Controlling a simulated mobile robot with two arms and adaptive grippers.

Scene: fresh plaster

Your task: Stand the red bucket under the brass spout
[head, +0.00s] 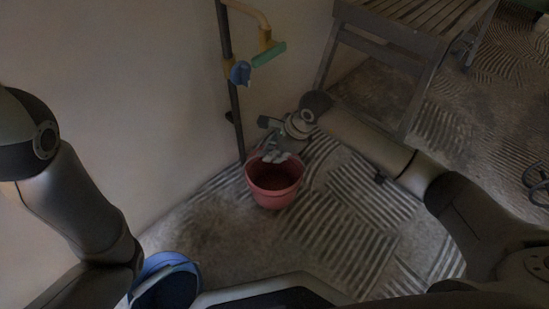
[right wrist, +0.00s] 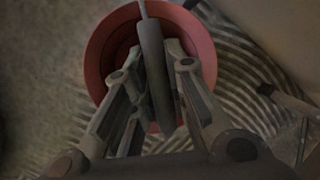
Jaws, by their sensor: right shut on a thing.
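The red bucket (head: 274,190) is upright, close to the wall and the dark standpipe (head: 233,100); I cannot tell whether its base touches the floor. My right gripper (head: 276,156) is at its rim from above. In the right wrist view, the fingers (right wrist: 153,75) are closed around the grey grip of the bucket's handle (right wrist: 152,55), with the red rim (right wrist: 97,45) behind. The brass spout (head: 265,38) sits high on the pipe, above the bucket in the picture, with a green piece below it. My left gripper is out of view.
A blue tap-like part (head: 240,72) is on the pipe. A slatted wooden bench (head: 405,45) stands behind my right arm. A blue round object (head: 165,282) is at the bottom left. The ridged floor (head: 345,230) in front of the bucket is clear.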

